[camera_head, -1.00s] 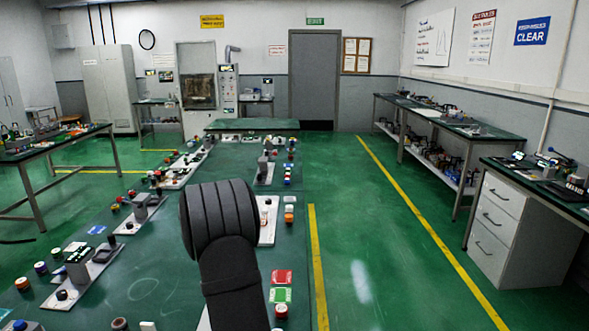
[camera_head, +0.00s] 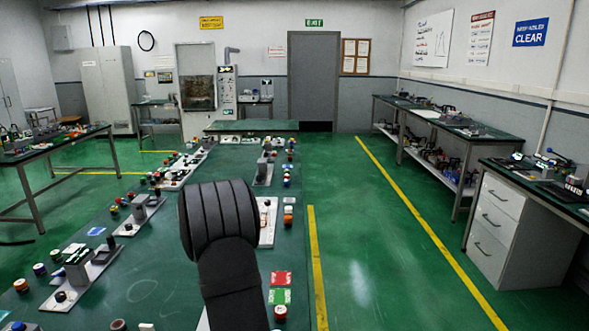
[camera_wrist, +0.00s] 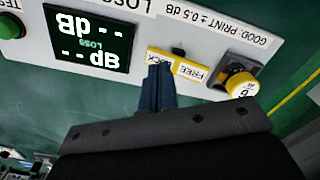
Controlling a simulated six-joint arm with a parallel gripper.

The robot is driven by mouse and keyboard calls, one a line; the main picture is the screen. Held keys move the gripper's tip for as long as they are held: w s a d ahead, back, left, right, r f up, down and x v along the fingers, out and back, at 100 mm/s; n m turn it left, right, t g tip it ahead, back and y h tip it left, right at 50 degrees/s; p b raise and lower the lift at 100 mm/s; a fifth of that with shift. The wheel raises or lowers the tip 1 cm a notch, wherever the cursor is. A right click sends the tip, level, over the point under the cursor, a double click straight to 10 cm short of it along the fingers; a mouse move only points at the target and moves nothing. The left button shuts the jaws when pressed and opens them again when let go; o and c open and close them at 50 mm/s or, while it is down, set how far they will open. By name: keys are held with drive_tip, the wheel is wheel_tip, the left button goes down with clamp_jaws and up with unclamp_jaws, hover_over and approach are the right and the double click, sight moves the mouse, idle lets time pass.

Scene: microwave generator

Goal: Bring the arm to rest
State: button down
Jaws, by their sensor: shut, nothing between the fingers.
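My gripper (camera_wrist: 158,75) shows in the wrist view with its two dark fingers shut together and nothing between them. Its tips are close to a yellow LOCK/FREE label strip (camera_wrist: 190,70) on a pale panel (camera_wrist: 160,30) and cover part of the LOCK wording. I cannot tell whether they touch it. In the head view my black arm (camera_head: 225,240) stands over the green bench (camera_head: 150,285), and it hides the gripper.
In the wrist view a dark display (camera_wrist: 88,38) reads dashes and dB, a green button (camera_wrist: 10,26) is at its left, and a yellow knob (camera_wrist: 241,84) is right of the label strip. Several small devices line the bench. The floor (camera_head: 365,220) to the right is clear.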

drive_tip(key=shift+f, duration=0.5)
wheel_tip(320, 180, up, 9)
drive_tip(key=s+d+f+m, duration=0.2)
drive_tip(key=s+d, duration=0.3)
drive_tip(key=d, duration=0.6)
drive_tip(key=shift+s+d, duration=0.4)
